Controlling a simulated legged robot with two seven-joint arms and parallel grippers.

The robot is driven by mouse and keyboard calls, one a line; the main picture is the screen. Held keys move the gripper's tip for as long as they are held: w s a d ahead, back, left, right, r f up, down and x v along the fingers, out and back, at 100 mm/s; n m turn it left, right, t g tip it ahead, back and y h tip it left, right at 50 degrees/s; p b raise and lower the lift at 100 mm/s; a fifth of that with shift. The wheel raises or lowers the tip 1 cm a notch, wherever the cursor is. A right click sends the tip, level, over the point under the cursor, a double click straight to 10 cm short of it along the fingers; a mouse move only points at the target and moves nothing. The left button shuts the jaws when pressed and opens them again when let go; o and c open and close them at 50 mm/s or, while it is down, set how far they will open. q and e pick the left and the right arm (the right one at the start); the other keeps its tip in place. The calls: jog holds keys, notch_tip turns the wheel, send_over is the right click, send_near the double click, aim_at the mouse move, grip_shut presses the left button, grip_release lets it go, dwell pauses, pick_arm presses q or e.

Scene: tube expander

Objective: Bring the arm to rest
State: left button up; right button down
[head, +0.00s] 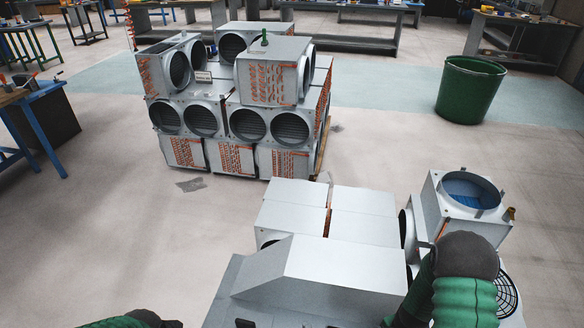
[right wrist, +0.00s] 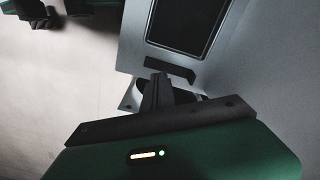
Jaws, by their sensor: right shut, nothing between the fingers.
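My right arm comes in at the lower right of the head view, green with a dark joint, in front of the grey metal machine (head: 318,272). The arm hides its own gripper there. In the right wrist view my right gripper (right wrist: 156,92) is shut and empty. Its dark fingers are close to a grey metal panel (right wrist: 245,50) with a dark framed screen or opening (right wrist: 182,22). I cannot tell whether they touch it. Only a small green and dark piece of my left arm shows at the bottom left of the head view; its gripper is out of view.
A box unit with a round blue-lined opening (head: 467,190) stands behind my right arm. A stack of metal duct boxes (head: 270,85) stands farther back. A green bin (head: 470,88) stands at the right. Workbenches line the back and left. Open floor lies left of the machine.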

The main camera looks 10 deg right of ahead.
jog(key=s+a+r+n+t+p, duration=0.1)
jog(key=a+r+n+p, duration=0.2)
jog(key=r, duration=0.8)
jog(key=s+a+r+n+p, duration=0.1)
jog(key=a+r+n+p, duration=0.3)
jog(key=r+n, duration=0.3)
jog(key=s+a+r+n+t+p, duration=0.1)
jog(key=a+r+n+p, duration=0.2)
jog(key=r, duration=1.3)
jog(key=a+n, duration=0.2)
jog(key=shift+r+n+t, duration=0.15)
jog(key=shift+n+t, duration=0.15)
jog(key=shift+s+a, duration=0.1)
jog(key=shift+a, duration=0.05)
jog(key=shift+a, duration=0.2)
jog(key=shift+d, duration=0.15)
